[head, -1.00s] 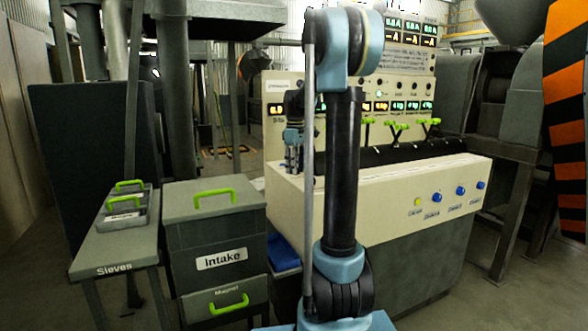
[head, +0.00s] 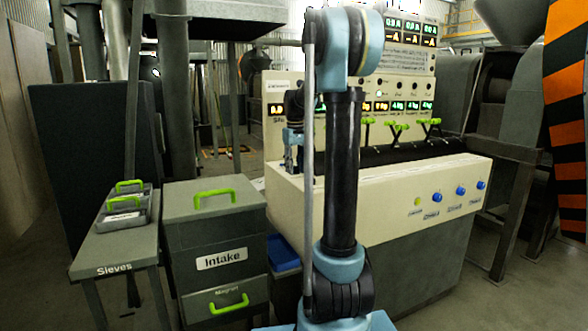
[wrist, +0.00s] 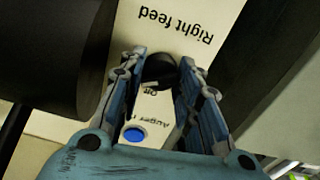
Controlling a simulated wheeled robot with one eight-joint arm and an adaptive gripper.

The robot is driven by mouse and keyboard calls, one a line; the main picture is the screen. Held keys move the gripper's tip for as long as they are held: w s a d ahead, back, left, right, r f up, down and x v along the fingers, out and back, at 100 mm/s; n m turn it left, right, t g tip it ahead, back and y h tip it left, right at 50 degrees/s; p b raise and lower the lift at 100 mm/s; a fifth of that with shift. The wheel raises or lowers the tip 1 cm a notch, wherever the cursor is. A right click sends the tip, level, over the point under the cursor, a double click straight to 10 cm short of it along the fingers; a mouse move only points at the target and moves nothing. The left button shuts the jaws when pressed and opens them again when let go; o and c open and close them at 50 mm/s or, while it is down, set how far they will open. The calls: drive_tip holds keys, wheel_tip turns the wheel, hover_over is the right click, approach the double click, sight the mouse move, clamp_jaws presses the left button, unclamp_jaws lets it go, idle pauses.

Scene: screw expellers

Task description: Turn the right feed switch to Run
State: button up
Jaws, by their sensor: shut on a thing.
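The right feed switch (wrist: 158,70) is a dark round knob on a cream panel in the wrist view. Its "Right feed" label (wrist: 175,25) reads upside down above it. An "Off" label (wrist: 150,87) shows just below the knob. My gripper (wrist: 160,72) is shut on the knob, one finger on each side. Which way the knob points cannot be made out. In the head view, my gripper (head: 290,158) is at the left end of the cream console (head: 400,190), partly behind my arm. The switch is not discernible there.
A blue button (wrist: 134,135) sits between the fingers' bases, below the switch. In the head view, the Intake cabinet (head: 215,225) and Sieves table (head: 105,250) stand at left. Green-handled valves (head: 398,128) line the console.

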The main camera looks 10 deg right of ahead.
drive_tip(key=shift+w, duration=0.1)
drive_tip(key=o, duration=1.1)
wheel_tip(320, 180, up, 12)
drive_tip(key=shift+f, duration=0.1)
